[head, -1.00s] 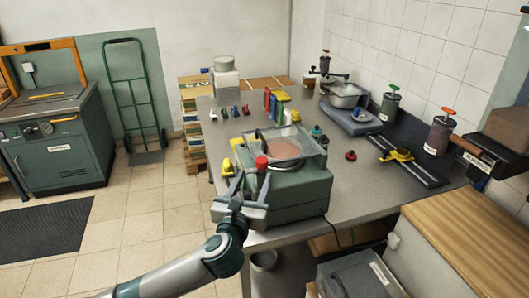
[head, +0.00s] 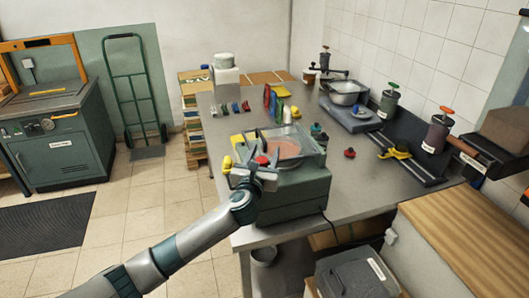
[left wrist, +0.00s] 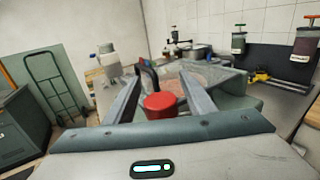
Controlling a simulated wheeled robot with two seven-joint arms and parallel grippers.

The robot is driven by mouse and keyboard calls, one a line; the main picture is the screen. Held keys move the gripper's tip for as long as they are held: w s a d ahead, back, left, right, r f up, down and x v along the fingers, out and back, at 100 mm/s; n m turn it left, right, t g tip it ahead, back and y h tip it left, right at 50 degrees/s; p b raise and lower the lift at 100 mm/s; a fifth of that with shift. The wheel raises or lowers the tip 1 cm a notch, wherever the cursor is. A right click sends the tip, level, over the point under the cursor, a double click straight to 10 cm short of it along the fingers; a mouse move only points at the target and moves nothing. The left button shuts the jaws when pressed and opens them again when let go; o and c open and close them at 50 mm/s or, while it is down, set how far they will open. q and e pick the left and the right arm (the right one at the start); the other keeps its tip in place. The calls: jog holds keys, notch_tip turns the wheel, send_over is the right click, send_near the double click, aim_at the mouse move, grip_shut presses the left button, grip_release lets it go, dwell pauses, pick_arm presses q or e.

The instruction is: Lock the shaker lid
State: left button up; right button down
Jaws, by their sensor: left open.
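The shaker (head: 290,200) is a grey-green box near the table's front left edge. Its clear lid (head: 308,143) lies over a round orange-brown tray and has a dark handle at its left side. A red knob (head: 262,160) is at the shaker's left front. My left gripper (head: 257,165) is open at the knob. In the left wrist view the red knob (left wrist: 160,105) sits between the two spread fingers, with the lid (left wrist: 215,77) beyond. Whether a finger touches the knob, I cannot tell. My right gripper is not in view.
A loose red knob-like piece (head: 350,153) and a yellow clamp (head: 396,151) lie right of the shaker. Coloured bottles (head: 277,103) stand behind it. A scale with a metal bowl (head: 347,92) is at the back wall.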

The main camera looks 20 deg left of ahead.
pick_arm(q)
jog(key=c, duration=1.1)
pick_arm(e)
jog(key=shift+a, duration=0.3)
